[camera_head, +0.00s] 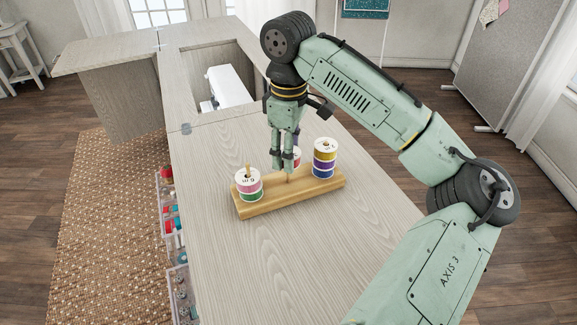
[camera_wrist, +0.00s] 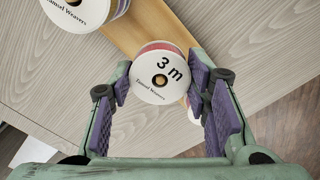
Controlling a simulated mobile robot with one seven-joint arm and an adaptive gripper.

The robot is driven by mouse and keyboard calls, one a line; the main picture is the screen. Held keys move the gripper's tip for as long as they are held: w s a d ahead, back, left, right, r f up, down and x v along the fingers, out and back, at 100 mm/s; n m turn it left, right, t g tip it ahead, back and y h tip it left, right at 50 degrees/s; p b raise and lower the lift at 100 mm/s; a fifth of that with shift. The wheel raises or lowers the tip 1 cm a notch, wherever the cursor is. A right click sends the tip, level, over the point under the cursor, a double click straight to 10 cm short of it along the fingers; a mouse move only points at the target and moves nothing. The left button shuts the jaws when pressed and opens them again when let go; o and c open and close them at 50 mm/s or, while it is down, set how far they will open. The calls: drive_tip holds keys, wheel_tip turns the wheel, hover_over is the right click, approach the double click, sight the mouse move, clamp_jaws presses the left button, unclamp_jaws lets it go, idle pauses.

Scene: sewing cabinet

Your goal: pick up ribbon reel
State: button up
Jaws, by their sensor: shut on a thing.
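A ribbon reel with a white round face marked "3 m" (camera_wrist: 161,74) sits between the two purple-padded fingers of my gripper (camera_wrist: 162,80) in the wrist view. My gripper is shut on this reel. In the head view my gripper (camera_head: 286,155) points down over the middle of a wooden stand (camera_head: 280,200). The held reel (camera_head: 297,153) shows there only partly, behind the fingers. The stand also shows in the wrist view (camera_wrist: 155,22). Whether the reel touches the stand is hard to tell.
A reel stack with pink and green bands (camera_head: 248,187) stands at the stand's left end. A taller yellow, blue and purple stack (camera_head: 324,160) stands at the right end, close to my gripper. A white sewing machine (camera_head: 228,88) sits in the cabinet opening behind. The near tabletop (camera_head: 290,265) is clear.

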wheel_tip(320, 180, up, 12)
idle(0.3)
